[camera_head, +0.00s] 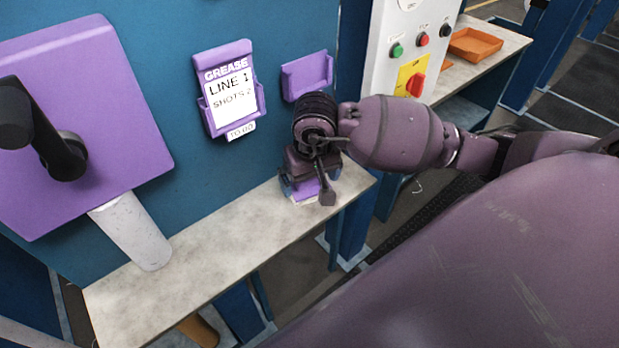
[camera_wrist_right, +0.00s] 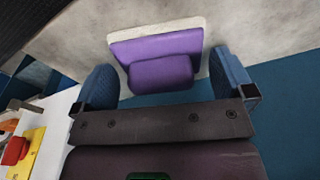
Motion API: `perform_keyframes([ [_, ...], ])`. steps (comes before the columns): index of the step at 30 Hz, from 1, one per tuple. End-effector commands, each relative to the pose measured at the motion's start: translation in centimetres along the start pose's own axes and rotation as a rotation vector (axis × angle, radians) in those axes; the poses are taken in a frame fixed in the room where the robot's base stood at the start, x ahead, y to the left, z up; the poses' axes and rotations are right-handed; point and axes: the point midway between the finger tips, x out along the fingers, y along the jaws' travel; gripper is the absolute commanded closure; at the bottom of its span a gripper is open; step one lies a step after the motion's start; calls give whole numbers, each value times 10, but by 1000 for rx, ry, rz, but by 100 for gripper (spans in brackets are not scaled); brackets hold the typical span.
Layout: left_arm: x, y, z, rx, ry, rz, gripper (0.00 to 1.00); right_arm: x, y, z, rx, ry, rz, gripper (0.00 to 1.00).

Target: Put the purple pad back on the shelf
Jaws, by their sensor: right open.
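The purple pad (camera_wrist_right: 160,48), with a raised purple grip block and a pale base edge, lies on the grey shelf (camera_wrist_right: 240,20) in the right wrist view. My right gripper (camera_wrist_right: 164,75) is open, with its two blue fingers on either side of the pad and gaps visible beside the grip block. In the head view my right gripper (camera_head: 310,183) is at the shelf's right end. It hides most of the pad (camera_head: 304,194), which shows below the fingers. The grey shelf (camera_head: 215,238) runs along the blue wall. My left gripper is not in view.
A purple holder with a GREASE card (camera_head: 231,95) and an empty-looking purple tray (camera_head: 307,75) are on the wall above. A purple panel with a dark handle (camera_head: 65,155) and a white cylinder (camera_head: 133,232) stand left. The shelf's middle is clear. A control box (camera_head: 405,50) stands right.

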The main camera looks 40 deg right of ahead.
Motion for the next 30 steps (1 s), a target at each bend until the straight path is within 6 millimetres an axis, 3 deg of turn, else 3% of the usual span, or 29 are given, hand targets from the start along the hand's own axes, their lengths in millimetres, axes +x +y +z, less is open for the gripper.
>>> perform_keyframes([
  [9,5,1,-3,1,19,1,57,-59,0,-2,-2,9,2,0],
  [15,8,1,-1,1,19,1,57,-88,0,-1,-1,7,1,0],
  [21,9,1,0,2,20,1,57,-102,0,-1,0,5,0,0],
  [30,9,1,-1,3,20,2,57,-103,0,0,0,4,0,0],
])
